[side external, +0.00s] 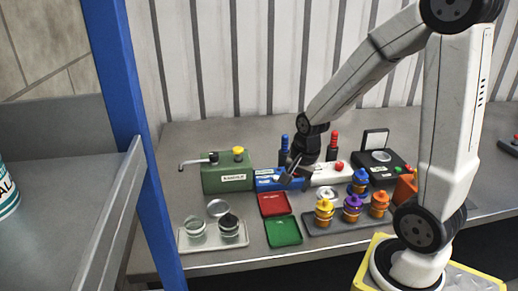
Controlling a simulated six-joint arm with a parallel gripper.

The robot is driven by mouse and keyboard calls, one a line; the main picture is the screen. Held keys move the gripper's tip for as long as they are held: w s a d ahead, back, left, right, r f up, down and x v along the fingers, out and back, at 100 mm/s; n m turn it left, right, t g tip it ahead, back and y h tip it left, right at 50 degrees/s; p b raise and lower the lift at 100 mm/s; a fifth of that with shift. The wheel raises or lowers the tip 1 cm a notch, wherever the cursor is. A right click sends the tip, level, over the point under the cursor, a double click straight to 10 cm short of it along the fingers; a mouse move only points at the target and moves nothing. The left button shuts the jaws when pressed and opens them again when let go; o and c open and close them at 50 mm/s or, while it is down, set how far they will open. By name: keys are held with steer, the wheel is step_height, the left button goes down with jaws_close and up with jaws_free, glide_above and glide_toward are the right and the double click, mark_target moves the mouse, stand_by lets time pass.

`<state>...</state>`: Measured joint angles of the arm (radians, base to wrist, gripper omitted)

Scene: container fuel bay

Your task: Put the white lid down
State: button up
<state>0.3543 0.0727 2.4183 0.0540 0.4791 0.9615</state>
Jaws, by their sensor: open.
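A small round white piece (327,193), which looks like the white lid, lies on the bench just behind the yellow-topped orange jar; its lower part is partly hidden. My gripper (291,174) is open, left of and behind this piece and apart from it. It points down over the blue box (267,180) and hides part of it. I see nothing between the fingers. A white box (325,174) with a red knob stands just right of my gripper.
A green machine (227,173) stands left. A red tray (273,204) and a green tray (284,231) lie in front. Two glassy jars stand on a pale tray (213,246). A black device (380,162) sits right.

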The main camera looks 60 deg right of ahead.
steer(key=s+a+f+n, duration=0.1)
steer(key=a+n, duration=0.9)
steer(key=n, duration=0.5)
steer(key=shift+s+a+n+t, duration=0.15)
steer(key=shift+a+n+t, duration=0.05)
steer(key=shift+n+t, duration=0.1)
